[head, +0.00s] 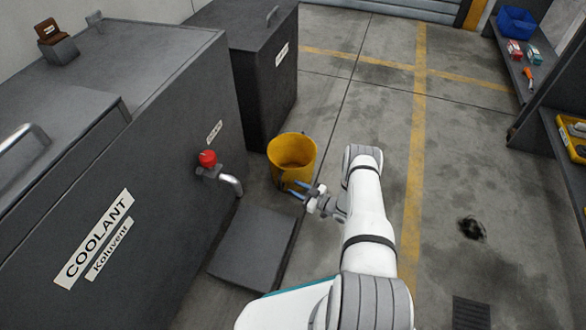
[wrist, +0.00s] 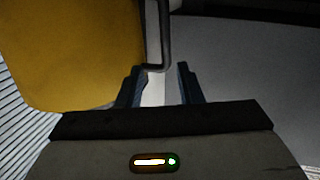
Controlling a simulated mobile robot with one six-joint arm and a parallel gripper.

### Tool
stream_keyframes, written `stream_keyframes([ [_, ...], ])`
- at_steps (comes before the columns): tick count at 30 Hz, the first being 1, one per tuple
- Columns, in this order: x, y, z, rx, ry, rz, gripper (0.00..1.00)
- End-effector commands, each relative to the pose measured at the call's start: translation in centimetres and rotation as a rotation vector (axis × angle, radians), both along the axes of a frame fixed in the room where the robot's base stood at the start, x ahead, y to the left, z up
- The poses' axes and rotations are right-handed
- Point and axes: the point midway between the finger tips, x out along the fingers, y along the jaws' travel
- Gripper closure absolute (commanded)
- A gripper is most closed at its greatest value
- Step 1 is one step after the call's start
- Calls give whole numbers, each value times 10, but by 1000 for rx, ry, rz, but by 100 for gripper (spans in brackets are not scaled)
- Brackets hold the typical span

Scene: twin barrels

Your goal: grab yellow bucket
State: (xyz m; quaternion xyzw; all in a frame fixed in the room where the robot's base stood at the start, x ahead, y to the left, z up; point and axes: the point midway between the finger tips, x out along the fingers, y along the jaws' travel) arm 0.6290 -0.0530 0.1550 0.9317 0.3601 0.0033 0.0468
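The yellow bucket (head: 285,172) stands upright on the floor beside the grey coolant tank. Its yellow wall fills the upper left of the wrist view (wrist: 75,50). My gripper (head: 301,190) is at the bucket's lower right side in the head view, fingers pointing toward it. In the wrist view my gripper (wrist: 157,72) has its two dark blue fingers apart, with nothing clamped between them. A thin dark bent rod (wrist: 163,35), seemingly the bucket's handle, shows just beyond the gap between the fingertips. I cannot tell whether a finger touches it.
The coolant tank (head: 165,165) with a red-knobbed tap (head: 208,160) is left of the bucket. A low grey slab (head: 252,250) lies below the tap. A second dark tank (head: 262,75) stands behind. Open floor with yellow lines lies right. Shelves (head: 525,75) hold small items.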

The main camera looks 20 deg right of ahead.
Motion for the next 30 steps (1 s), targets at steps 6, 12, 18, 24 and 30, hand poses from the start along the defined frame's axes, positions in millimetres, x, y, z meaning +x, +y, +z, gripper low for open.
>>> stream_keyframes([
  [6, -2, 13, -13, 28, -13, 16, 67],
  [12, 11, 23, -12, 27, -12, 10, 67],
  [18, 29, 42, -9, 27, -13, 8, 67],
  [24, 44, 54, -7, 26, -11, 4, 67],
  [30, 44, 53, -6, 26, -10, 3, 70],
])
